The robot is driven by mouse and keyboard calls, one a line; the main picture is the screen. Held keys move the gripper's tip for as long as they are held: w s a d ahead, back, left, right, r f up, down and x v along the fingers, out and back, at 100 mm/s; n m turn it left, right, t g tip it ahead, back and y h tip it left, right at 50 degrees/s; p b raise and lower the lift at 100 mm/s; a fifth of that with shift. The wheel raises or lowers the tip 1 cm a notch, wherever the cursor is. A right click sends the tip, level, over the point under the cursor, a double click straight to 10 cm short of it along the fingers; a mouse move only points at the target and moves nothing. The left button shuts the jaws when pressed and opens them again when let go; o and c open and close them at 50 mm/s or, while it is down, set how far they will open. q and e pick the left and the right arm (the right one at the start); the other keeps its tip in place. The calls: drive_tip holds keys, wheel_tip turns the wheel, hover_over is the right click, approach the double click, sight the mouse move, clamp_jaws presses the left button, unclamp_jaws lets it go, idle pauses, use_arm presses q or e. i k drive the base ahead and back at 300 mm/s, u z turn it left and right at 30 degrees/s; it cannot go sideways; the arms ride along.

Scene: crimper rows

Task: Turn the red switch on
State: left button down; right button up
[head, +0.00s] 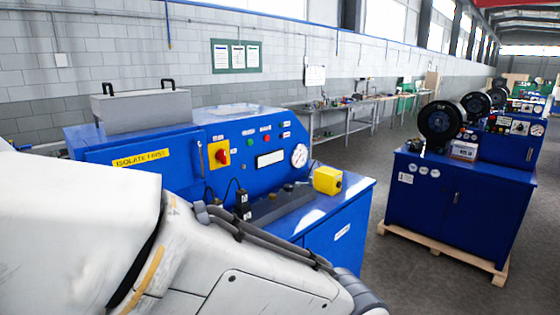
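The red switch (221,156) is a rotary knob on a yellow plate (212,148) on the upright front panel of a blue machine (180,150). The plate sits right of the yellow "ISOLATE FIRST" label (141,159). I cannot tell the knob's exact setting at this size. A white and grey arm of mine fills the lower left and reaches to the bottom middle, in front of the machine's lower part. No fingertips of either gripper are in view.
The panel also holds small buttons, a white display (270,158) and a round gauge (299,155). A yellow box (327,180) stands on the machine's ledge. A second blue machine (450,205) on a wooden pallet (440,250) stands right, with grey floor between.

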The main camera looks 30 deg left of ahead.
sight(220, 155)
drive_tip(key=z, duration=0.65)
drive_tip(key=k, duration=0.85)
drive_tip(key=z, duration=0.6)
drive_tip(key=i, duration=1.3)
drive_tip(key=u, duration=1.1)
drive_tip(key=i, duration=0.85)
drive_tip(key=u, duration=1)
